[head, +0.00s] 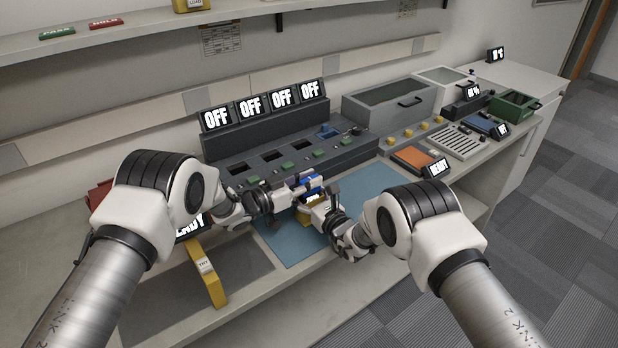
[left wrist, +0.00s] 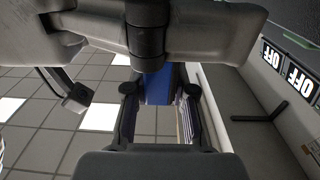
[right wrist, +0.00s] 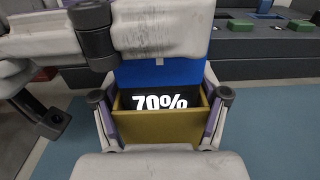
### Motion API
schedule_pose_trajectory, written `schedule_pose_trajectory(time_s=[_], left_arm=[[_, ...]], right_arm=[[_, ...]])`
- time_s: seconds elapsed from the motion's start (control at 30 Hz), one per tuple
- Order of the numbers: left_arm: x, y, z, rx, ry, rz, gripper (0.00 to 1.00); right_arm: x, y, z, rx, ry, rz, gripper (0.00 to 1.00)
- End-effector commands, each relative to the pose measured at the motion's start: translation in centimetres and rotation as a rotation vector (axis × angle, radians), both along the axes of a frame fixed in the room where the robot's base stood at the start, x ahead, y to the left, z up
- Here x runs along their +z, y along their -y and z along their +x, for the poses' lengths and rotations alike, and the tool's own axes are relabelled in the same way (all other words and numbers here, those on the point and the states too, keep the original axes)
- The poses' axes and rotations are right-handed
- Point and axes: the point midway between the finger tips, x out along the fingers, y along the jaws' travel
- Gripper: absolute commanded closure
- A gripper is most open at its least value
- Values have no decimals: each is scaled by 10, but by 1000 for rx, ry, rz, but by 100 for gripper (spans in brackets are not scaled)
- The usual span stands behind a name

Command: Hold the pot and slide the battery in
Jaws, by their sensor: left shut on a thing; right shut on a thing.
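The blue battery (head: 313,182) is in my left gripper (head: 304,184), above the blue mat. In the left wrist view, the battery (left wrist: 158,86) shows between the fingers. The mustard-yellow pot (right wrist: 158,128) is an open box between the fingers of my right gripper (right wrist: 160,120), which is shut on it. A dark face reading 70% (right wrist: 158,103) shows at the pot's mouth, with the battery's blue side (right wrist: 158,72) just behind and above. The battery's lower end is hidden, so how far it sits inside the pot cannot be told.
The blue mat (head: 370,190) lies under the grippers. Behind is a dark rack (head: 260,165) with several OFF displays and open slots. A yellow bar-shaped item (head: 208,275) lies at the front left. An orange pad (head: 414,160) and grey bins (head: 390,105) stand right.

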Motion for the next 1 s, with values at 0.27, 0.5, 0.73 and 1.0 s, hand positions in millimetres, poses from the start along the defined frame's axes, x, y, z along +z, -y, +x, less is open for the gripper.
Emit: schedule_pose_trajectory(time_s=[0.27,0.5,0.73,1.0], left_arm=[[-7,0,0,0,-1,-1,100],[-13,0,0,0,1,-1,100],[-19,0,0,0,0,0,100],[-23,0,0,0,0,0,100]], right_arm=[[0,0,0,0,-1,-1,61],[0,0,0,0,-1,-1,61],[0,0,0,0,-1,-1,61],[0,0,0,0,-1,-1,61]])
